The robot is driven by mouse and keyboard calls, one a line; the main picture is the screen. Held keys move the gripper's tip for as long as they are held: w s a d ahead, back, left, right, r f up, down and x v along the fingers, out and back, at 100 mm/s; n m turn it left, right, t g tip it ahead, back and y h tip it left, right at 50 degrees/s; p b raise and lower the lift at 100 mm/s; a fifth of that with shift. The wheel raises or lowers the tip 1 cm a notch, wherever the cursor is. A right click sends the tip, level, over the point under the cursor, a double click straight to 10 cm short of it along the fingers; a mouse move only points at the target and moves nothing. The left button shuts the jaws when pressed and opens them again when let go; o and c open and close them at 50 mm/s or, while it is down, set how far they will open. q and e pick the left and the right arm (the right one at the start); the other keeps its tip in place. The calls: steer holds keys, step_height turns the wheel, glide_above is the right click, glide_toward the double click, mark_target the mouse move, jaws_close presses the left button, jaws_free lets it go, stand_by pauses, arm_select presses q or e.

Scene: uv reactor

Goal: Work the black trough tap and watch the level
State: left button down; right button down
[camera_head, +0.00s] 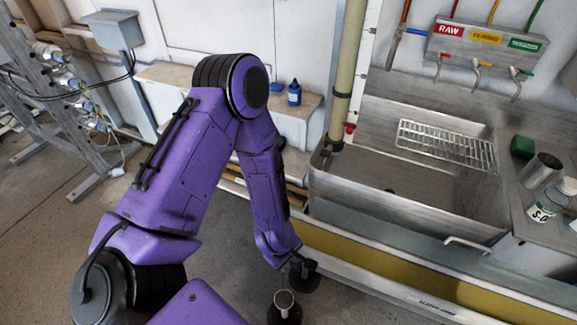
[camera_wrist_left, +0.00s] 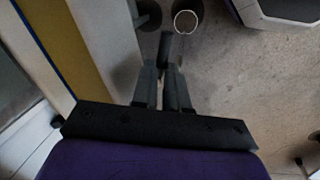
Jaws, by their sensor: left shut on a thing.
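The steel trough (camera_head: 405,207) stands right of centre in the head view. Its inside looks grey, and I cannot make out a liquid level. My left gripper (camera_head: 303,268) is low in front of the trough's front left side, pointing down. In the left wrist view its fingers (camera_wrist_left: 165,75) are closed together around a slim dark piece (camera_wrist_left: 166,45), which looks like the black tap's handle. The tap's body is not clearly seen. My right gripper is not in view.
A small round cup-like opening (camera_head: 284,300) shows below the gripper; the wrist view shows its pale rim (camera_wrist_left: 185,22). A wire rack (camera_head: 445,145) lies over the trough. A pale vertical pipe (camera_head: 347,70) stands at its left. A metal cup (camera_head: 541,171) and bottle (camera_head: 546,206) stand right.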

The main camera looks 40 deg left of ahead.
arm_select(q)
steer(key=m, duration=0.2)
steer(key=m+p, duration=0.1)
steer(key=m, duration=0.1)
steer(key=m+h+p, duration=0.1)
steer(key=m, duration=0.1)
steer(key=shift+s+a+r+g, duration=0.1)
steer(key=shift+s+a+g, duration=0.2)
steer(key=m, duration=0.2)
steer(key=m+p, duration=0.1)
steer(key=m, duration=0.2)
steer(key=shift+s+a+m+g+h, duration=0.1)
steer(key=shift+a+m+g+h, duration=0.2)
steer(key=shift+a+g, duration=0.1)
steer(key=c, duration=1.4)
jaws_free()
steer(key=shift+c, duration=0.2)
steer(key=r, duration=0.3)
steer(key=a+r+p, duration=0.1)
steer(key=r, duration=0.2)
steer(key=s+a+r, duration=0.1)
steer(key=r, duration=0.3)
steer(key=shift+r, duration=0.1)
